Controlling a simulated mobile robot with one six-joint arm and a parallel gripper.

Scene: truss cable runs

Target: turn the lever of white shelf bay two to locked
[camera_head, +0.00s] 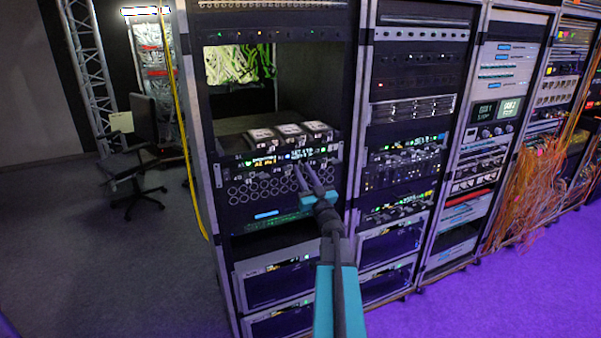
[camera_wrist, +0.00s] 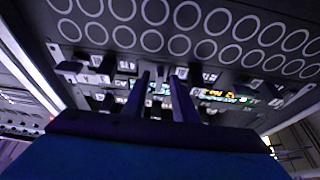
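A dark panel (camera_head: 278,161) with small labels, lit displays and small levers or knobs crosses the left rack, below three pale square pieces (camera_head: 290,130) on a shelf. It also shows in the wrist view (camera_wrist: 98,78), with several small dark levers or blocks beside white labels. I cannot read which belongs to white shelf bay two, or tell its lever's position. My gripper (camera_head: 301,168) is at the front of this panel. In the wrist view its two dark fingers (camera_wrist: 160,80) stand apart with a narrow gap; I see nothing clearly held. The fingers hide part of the panel.
A plate with rows of ringed holes (camera_head: 265,187) lies just below the panel. More racks (camera_head: 410,130) stand to the right, with orange cables (camera_head: 535,190) hanging at the far right. A yellow cable (camera_head: 183,130) runs down the rack's left side. An office chair (camera_head: 140,160) stands behind left.

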